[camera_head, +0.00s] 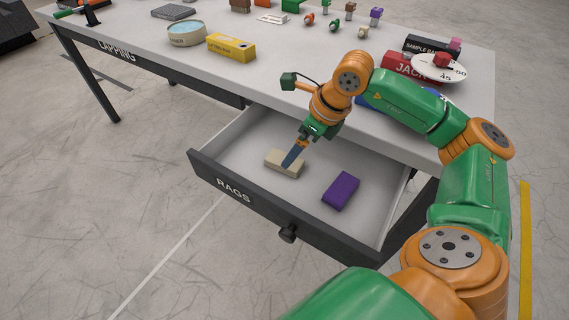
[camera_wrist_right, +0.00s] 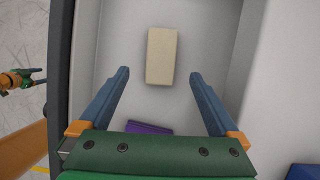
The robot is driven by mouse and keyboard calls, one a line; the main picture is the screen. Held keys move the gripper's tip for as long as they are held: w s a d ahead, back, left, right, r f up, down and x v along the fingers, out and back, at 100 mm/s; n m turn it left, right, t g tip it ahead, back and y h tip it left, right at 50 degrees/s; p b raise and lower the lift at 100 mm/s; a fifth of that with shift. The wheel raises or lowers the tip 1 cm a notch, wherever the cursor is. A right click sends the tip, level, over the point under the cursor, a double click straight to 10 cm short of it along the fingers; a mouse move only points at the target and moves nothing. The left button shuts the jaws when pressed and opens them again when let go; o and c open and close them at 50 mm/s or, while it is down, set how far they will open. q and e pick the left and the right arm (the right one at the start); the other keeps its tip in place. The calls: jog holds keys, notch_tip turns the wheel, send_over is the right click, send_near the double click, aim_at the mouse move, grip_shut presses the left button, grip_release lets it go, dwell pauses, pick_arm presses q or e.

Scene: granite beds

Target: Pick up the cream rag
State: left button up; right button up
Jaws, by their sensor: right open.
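The cream rag (camera_head: 284,163) is a folded block lying flat in the open drawer labelled RAGS (camera_head: 215,165). In the right wrist view the cream rag (camera_wrist_right: 161,56) lies beyond my fingertips, centred roughly between them. My right gripper (camera_head: 290,162) points down over the rag in the head view, with a finger hiding part of it. In the right wrist view my right gripper (camera_wrist_right: 159,73) is open, with nothing between its fingers. What looks like my left gripper (camera_wrist_right: 40,76) is small at the left edge of that view; its jaw state is unclear.
A purple block (camera_head: 341,190) lies in the drawer to the right of the rag. The drawer walls stand around both. On the tabletop above are a yellow box (camera_head: 231,47), a round tin (camera_head: 187,34), a red box (camera_head: 405,67) and a white dial (camera_head: 438,69).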

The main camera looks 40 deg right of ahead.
jog(key=x, duration=0.6)
jog(key=shift+w+a, duration=0.1)
jog(key=shift+w, duration=0.25)
jog(key=shift+f+b, duration=0.15)
jog(key=shift+b, duration=0.15)
jog(key=c, duration=1.4)
jog(key=shift+r+p, duration=0.3)
jog(key=shift+p, duration=0.05)
jog(key=shift+c, duration=0.2)
jog(key=r, duration=0.4)
jog(key=shift+s+a+r, duration=0.15)
jog(key=shift+s, duration=0.25)
jog(key=s+a+r, duration=0.5)
jog(key=s+r, duration=0.3)
jog(key=s, duration=0.4)
jog(key=shift+a+r+p, duration=0.25)
jog(key=shift+r+p, duration=0.05)
jog(key=shift+p, duration=0.15)
